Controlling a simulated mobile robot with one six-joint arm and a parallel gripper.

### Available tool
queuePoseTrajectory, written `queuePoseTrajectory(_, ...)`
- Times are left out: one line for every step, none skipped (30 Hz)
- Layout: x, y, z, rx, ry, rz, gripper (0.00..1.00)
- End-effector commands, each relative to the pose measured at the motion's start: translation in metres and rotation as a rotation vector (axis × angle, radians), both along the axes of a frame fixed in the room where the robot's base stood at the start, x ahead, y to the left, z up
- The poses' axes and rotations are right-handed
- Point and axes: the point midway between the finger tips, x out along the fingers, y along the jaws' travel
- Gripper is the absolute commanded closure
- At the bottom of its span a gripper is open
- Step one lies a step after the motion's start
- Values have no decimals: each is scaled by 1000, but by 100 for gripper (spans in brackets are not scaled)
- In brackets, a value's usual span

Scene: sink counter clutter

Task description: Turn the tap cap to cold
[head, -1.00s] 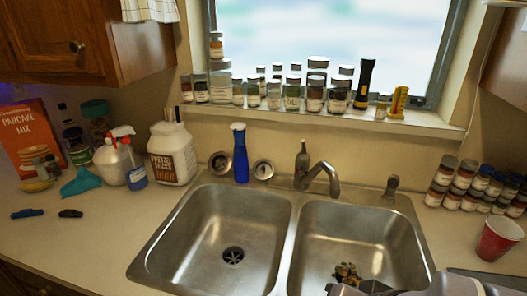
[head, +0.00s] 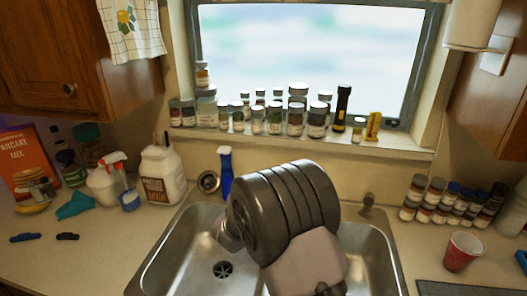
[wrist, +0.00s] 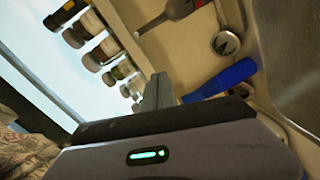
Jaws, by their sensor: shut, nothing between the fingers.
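The tap (wrist: 178,12) shows at the top of the wrist view as a dark upright body. It narrows to a thin cap end (wrist: 143,31) that points left, toward the window side. The spout is out of frame. My gripper (wrist: 158,88) is shut and empty, its fingers seen end-on. The fingers appear apart from the cap, lower in the picture and near the top of the blue spray bottle (wrist: 228,79). In the head view my arm covers the tap, and the fingertips are hidden too.
The blue bottle also shows in the head view (head: 226,175), left of my arm. Metal discs stand by the wall, one in the wrist view (wrist: 225,43). The double sink's left basin (head: 190,255) is clear.

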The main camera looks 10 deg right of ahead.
Motion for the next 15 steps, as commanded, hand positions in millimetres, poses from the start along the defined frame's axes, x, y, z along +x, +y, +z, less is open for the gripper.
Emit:
queuePoseTrajectory(2,3,-13,-144,6,-23,100)
queuePoseTrajectory(2,4,-20,-228,6,-40,100)
queuePoseTrajectory(1,4,-28,-316,8,-57,100)
queuePoseTrajectory(0,5,-33,-369,10,-68,100)
queuePoseTrajectory(-1,6,-36,-410,12,-76,100)
queuePoseTrajectory(-2,5,-40,-446,13,-84,100)
queuePoseTrajectory(-1,5,-41,-461,14,-87,100)
queuePoseTrajectory(1,4,-42,-468,14,-90,100)
queuePoseTrajectory(4,2,-42,-470,14,-91,100)
queuePoseTrajectory(8,-1,-42,-469,14,-92,100)
queuePoseTrajectory(13,-3,-42,-468,13,-92,100)
queuePoseTrajectory(20,-7,-42,-467,13,-92,100)
queuePoseTrajectory(26,-9,-42,-468,12,-93,100)
queuePoseTrajectory(32,-12,-42,-466,13,-92,100)
queuePoseTrajectory(40,-16,-42,-466,14,-92,100)
